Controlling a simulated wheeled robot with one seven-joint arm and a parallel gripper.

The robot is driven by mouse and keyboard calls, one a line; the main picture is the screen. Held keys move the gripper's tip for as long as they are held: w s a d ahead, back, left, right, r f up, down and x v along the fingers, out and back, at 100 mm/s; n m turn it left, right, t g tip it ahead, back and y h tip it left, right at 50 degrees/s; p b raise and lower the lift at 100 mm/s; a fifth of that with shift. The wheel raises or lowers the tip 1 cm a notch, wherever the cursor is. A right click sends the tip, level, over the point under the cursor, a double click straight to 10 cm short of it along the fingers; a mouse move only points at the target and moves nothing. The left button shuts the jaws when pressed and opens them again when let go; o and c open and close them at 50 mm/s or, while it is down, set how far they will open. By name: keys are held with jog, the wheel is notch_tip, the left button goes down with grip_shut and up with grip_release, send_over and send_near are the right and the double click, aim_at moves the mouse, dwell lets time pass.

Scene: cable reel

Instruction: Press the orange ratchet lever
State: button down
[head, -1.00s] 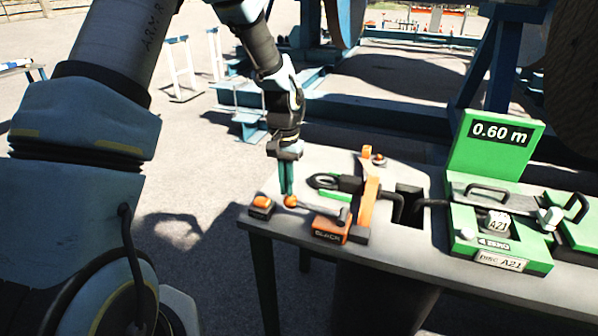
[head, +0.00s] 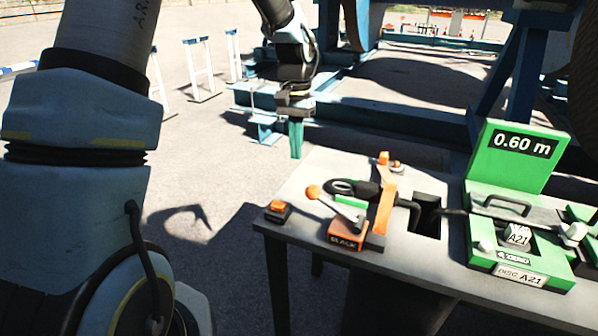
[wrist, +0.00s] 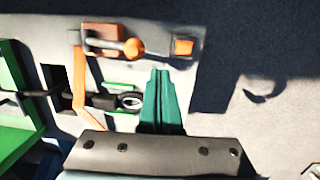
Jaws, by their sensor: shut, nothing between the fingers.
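The ratchet lever is a grey arm with an orange ball knob (head: 313,191), rising up and left from an orange base block marked BLACK (head: 348,237) on the table. In the wrist view the orange knob (wrist: 134,48) shows beyond the fingertips, on the same base (wrist: 101,38). My gripper (head: 296,140) has green fingers held together and empty, pointing down. It is above and behind the lever in the head view, apart from it. In the wrist view the shut fingers (wrist: 160,85) end short of the knob.
A small orange button box (head: 278,211) sits at the table's left corner. A green meter reading 0.60 m (head: 513,150) is at the right. Open ground lies left of the table (head: 290,260).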

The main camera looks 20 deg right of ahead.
jog(key=shift+w+a+r, duration=0.1)
jog(key=shift+w+r, duration=0.05)
jog(key=shift+r, duration=0.45)
jog(key=shift+w+r, duration=0.15)
jog(key=shift+r, duration=0.45)
